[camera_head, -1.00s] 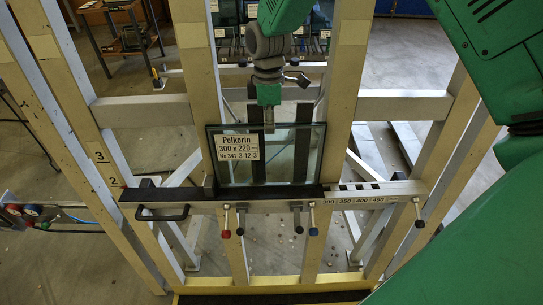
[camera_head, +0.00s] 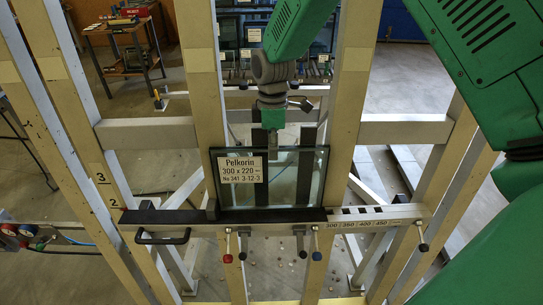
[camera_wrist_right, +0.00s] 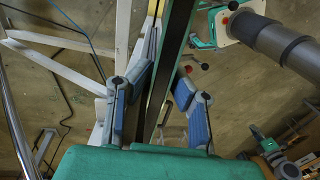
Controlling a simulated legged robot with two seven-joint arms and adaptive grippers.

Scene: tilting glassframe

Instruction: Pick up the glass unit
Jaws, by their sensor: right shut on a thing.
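The glass unit (camera_head: 305,180) is a clear pane with dark edges and a white label reading "Pelkorin 300 x 220" (camera_head: 240,170). It stands tilted back on the dark ledge of the frame (camera_head: 160,216), its lower edge at the ledge. My right gripper (camera_head: 273,143) reaches down from above and is shut on its top edge near the middle. In the right wrist view the blue-grey fingers (camera_wrist_right: 160,98) lie on either side of the pane, seen edge-on as a dark strip (camera_wrist_right: 176,45). My left gripper is not in view.
Slanted cream posts (camera_head: 205,110) stand behind and beside the pane, with a crossbar (camera_head: 405,130). A black handle (camera_head: 163,238) and several small levers (camera_head: 300,240) hang below the ledge. A small table (camera_head: 125,45) stands far left.

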